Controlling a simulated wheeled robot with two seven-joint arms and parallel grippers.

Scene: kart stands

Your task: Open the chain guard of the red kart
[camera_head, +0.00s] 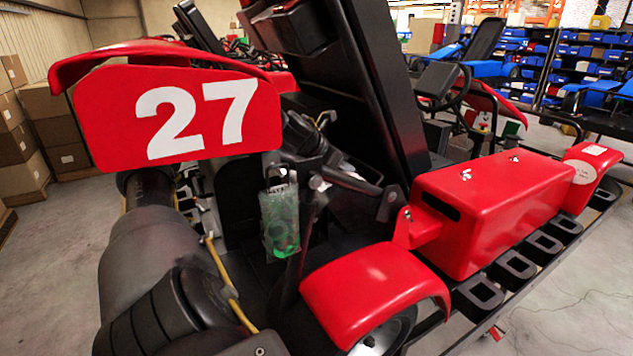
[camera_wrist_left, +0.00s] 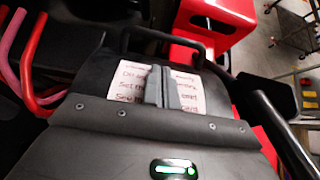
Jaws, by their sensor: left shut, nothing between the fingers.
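The red kart carries a red panel numbered 27 (camera_head: 180,115). A long red box-shaped cover (camera_head: 490,210) with two small metal fasteners on top and a dark slot in its near end runs along its right side. It looks shut; I cannot tell for certain that it is the chain guard. In the wrist view a red part with a dark slot (camera_wrist_left: 222,44) shows past my gripper. My left gripper (camera_head: 372,187) is shut and empty beside the black seat, left of the cover and apart from it. Its closed fingers (camera_wrist_left: 162,88) stand before a white printed label (camera_wrist_left: 187,98). My right gripper is out of view.
A red fender (camera_head: 375,285) covers a wheel in front. A green translucent bag (camera_head: 281,222) hangs by the seat. The tall black seat (camera_head: 365,80) stands close to my gripper. Cardboard boxes (camera_head: 50,115) are at left; blue bins (camera_head: 590,55) are at back right.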

